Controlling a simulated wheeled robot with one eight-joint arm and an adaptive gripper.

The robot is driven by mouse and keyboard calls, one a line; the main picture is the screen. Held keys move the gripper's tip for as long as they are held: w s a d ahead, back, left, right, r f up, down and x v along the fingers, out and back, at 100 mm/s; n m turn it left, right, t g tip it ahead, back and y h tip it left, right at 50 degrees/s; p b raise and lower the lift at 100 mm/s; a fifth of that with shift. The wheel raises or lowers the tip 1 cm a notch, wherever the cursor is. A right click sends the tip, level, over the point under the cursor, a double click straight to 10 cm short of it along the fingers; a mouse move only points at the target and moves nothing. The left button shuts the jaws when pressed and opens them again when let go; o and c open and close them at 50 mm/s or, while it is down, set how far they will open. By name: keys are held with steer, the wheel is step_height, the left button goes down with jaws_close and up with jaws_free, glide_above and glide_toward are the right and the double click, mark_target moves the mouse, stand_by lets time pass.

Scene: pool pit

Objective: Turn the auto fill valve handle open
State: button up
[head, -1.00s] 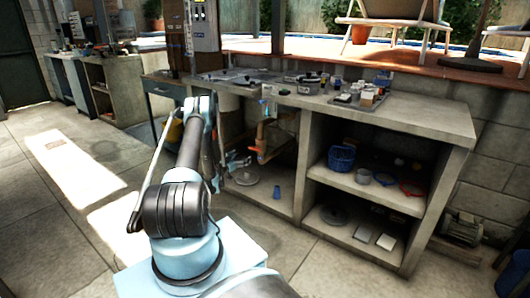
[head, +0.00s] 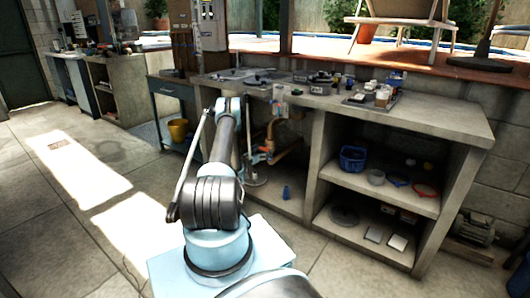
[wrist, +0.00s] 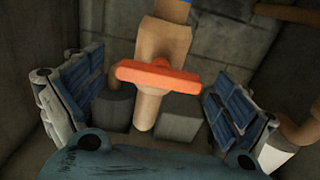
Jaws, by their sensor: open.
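The valve handle is a flat orange bar (wrist: 158,77) in the wrist view. It lies crosswise over a tan, copper-coloured pipe (wrist: 150,112). My gripper (wrist: 157,88) is open, with one blue-padded finger left of the handle and one right of it. Clear gaps show on both sides, and neither finger appears to touch the handle. In the head view, my gripper (head: 258,156) is inside the open bay under the counter, close to the orange-brown piping (head: 290,151). The handle is too small to make out there.
The concrete counter (head: 430,118) forms the bay's roof. A blue bottle (head: 286,192) stands on the bay floor. Grey blocks (wrist: 180,118) sit beside the pipe. Open floor (head: 90,235) lies left.

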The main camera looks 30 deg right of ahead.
steer(key=shift+x, duration=0.9)
steer(key=shift+a, duration=0.1)
steer(key=c, duration=1.1)
